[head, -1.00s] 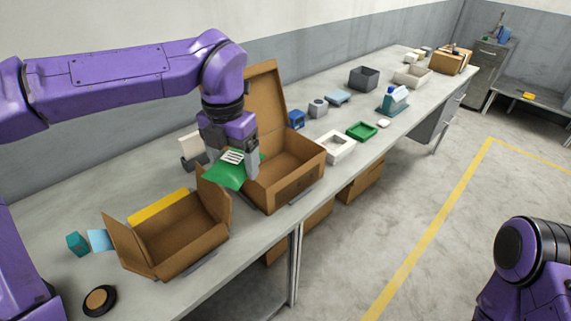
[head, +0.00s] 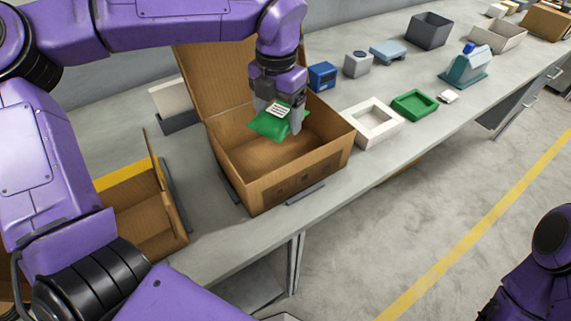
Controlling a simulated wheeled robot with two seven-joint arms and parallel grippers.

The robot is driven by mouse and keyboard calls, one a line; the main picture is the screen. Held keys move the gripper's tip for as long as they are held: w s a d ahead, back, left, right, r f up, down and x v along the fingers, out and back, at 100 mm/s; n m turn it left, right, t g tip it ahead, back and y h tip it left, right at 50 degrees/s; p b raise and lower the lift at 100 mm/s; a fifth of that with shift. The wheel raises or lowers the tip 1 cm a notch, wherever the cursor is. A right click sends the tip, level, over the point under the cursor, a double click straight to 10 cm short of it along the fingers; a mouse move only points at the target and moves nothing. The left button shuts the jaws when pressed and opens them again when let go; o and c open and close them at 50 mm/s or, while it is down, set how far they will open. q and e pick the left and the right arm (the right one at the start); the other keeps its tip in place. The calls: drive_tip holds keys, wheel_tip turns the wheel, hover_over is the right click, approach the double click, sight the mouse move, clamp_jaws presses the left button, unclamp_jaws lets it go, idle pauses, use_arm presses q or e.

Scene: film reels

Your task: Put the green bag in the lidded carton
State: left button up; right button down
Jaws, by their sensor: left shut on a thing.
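The green bag (head: 268,125) with a white label hangs in my left gripper (head: 279,118), which is shut on it. The lidded carton (head: 290,187) is an open brown box on the table with its single lid raised at the back left. The gripper and bag are over the carton's opening, toward its back part. I cannot tell exactly how far the bag is above the carton floor. My right arm shows at the bottom right, but its gripper is not in view.
A second open carton with flaps (head: 148,225) stands at the left, partly hidden by my arm. To the right are a white tray (head: 373,139), a green tray (head: 414,117) and a blue box (head: 322,88). The table (head: 215,250) is clear in front of the lidded carton.

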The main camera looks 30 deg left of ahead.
sight(280, 161)
use_arm(q)
drive_tip(key=shift+w+f+b, duration=0.15)
drive_tip(key=shift+f+b, duration=0.15)
drive_tip(key=shift+f, duration=0.55)
wheel_tip(280, 161, down, 10)
drive_tip(key=shift+r, duration=0.1)
drive_tip(key=o, duration=1.1)
wheel_tip(280, 161, up, 12)
drive_tip(key=shift+r, duration=0.1)
